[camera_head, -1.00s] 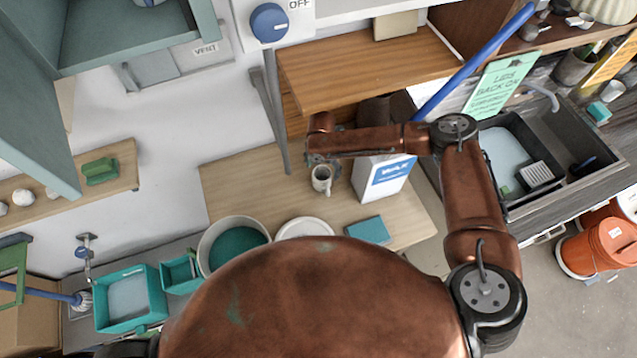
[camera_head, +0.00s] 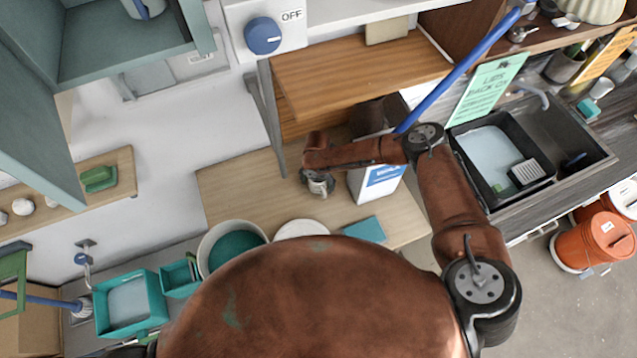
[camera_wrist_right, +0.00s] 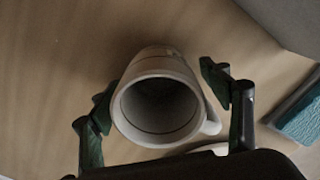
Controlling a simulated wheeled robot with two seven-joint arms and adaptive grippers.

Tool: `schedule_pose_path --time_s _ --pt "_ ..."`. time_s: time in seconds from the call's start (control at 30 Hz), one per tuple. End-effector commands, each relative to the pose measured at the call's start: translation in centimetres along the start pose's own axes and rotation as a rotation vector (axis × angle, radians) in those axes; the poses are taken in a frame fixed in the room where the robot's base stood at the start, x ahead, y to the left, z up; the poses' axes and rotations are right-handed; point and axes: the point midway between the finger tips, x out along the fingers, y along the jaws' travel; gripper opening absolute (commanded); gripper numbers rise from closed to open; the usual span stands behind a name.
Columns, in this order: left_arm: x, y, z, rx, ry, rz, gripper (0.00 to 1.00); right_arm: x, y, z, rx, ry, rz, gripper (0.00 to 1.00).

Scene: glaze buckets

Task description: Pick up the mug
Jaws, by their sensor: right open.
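The mug (camera_wrist_right: 150,68) is pale grey-white and stands on the wooden tabletop (camera_head: 245,185). In the right wrist view I look into its dark opening, with its handle at the lower right. My right gripper (camera_wrist_right: 160,92) is open, with one green-padded finger on each side of the mug. The left finger is close to the mug wall; the right one shows a gap. In the head view my right gripper (camera_head: 318,182) is over the mug and hides most of it. My left gripper is not in view.
A white box with a blue label (camera_head: 378,182) stands close right of the mug. A teal block (camera_head: 365,229), a white round lid (camera_head: 302,229) and a bucket with teal glaze (camera_head: 205,248) are nearer me. A wooden shelf (camera_head: 350,75) overhangs behind. The tabletop left of the mug is clear.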

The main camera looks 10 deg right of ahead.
Motion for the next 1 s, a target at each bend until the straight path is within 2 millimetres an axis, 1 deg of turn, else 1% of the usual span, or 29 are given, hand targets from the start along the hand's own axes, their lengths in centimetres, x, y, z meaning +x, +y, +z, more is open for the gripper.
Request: schedule_pose_path --time_s 0.07,0.9,0.93,1.0 --pt "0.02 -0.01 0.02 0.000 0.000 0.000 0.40 0.00 -0.01 0.00 0.000 0.000 0.000 0.71" --pt "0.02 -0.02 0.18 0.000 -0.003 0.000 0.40 -0.11 0.03 0.05 0.001 -0.001 0.001 0.14" --pt "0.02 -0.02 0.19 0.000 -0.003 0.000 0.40 -0.11 0.03 0.05 0.001 -0.001 0.001 0.12" --pt "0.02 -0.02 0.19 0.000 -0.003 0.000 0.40 -0.11 0.04 0.04 0.001 -0.001 0.001 0.11"
